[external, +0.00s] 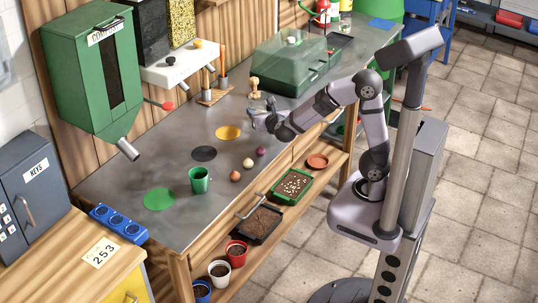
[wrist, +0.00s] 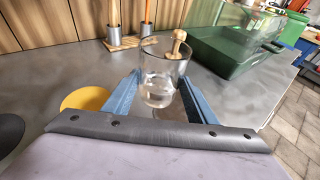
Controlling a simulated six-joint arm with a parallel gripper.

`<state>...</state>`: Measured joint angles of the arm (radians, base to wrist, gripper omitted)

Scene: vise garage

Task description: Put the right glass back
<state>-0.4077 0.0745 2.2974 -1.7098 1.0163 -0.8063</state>
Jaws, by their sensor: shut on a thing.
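A clear glass (wrist: 162,78) stands upright between my fingers in the wrist view, with the wooden surface-top tool behind it. My gripper (external: 257,117) is shut on this glass, over the grey bench top. In the external view the glass is small and hard to make out at the fingertips. Whether its base touches the bench is not clear. A yellow disc (external: 228,132) lies on the bench to the left of my gripper, and it also shows in the wrist view (wrist: 84,99). A black disc (external: 204,153) and a green disc (external: 159,200) lie further left.
A green cup (external: 199,180) and several small bulbs (external: 248,163) stand near the front of the bench (external: 180,170). A wooden tool (external: 254,83) stands behind my gripper. A green lidded box (external: 285,70) is at the back right. A tool holder (external: 215,96) is at the back.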

